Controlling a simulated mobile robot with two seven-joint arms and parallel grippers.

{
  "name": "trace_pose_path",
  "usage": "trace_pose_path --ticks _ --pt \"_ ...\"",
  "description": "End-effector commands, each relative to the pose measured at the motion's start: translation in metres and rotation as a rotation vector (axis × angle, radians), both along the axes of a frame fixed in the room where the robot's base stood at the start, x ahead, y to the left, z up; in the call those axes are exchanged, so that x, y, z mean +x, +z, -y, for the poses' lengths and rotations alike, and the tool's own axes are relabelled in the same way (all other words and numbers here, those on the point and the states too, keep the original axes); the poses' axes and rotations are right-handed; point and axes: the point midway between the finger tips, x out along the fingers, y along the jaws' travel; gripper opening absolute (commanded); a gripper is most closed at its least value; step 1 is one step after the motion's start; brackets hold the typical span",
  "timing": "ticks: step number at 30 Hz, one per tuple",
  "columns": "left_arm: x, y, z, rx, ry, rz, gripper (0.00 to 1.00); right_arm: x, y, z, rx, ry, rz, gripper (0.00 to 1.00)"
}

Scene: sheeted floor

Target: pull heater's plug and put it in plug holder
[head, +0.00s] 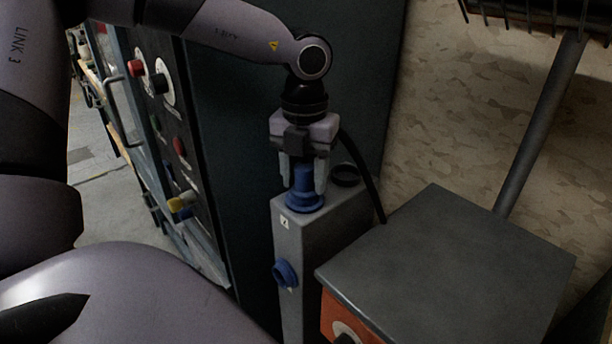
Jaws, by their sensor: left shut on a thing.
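My left gripper (303,182) points down and is shut on a blue plug (304,178). The plug is upright in or just above a round blue collar (305,202) on top of a narrow grey box (303,236); I cannot tell how deep it sits. A dark round ring (344,175) is on the box top behind it. A blue round fitting (286,273) is on the box front. A black cable (366,178) curves from behind the gripper down towards a grey-topped orange unit (450,262), perhaps the heater. My right gripper is not in view.
A dark cabinet with a control panel (165,108) of coloured knobs stands close to the left of the grey box. A slanted grey post (541,125) rises behind the orange unit. A mottled beige surface (455,110) lies behind.

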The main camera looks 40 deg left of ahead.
Motion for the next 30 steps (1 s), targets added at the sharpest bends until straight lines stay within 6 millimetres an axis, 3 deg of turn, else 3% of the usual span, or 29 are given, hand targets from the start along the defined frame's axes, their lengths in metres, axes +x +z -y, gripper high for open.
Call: trace_pose_path --ticks 30 --pt "0.000 0.033 0.000 0.001 0.000 0.003 0.06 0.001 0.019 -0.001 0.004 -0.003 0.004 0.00"
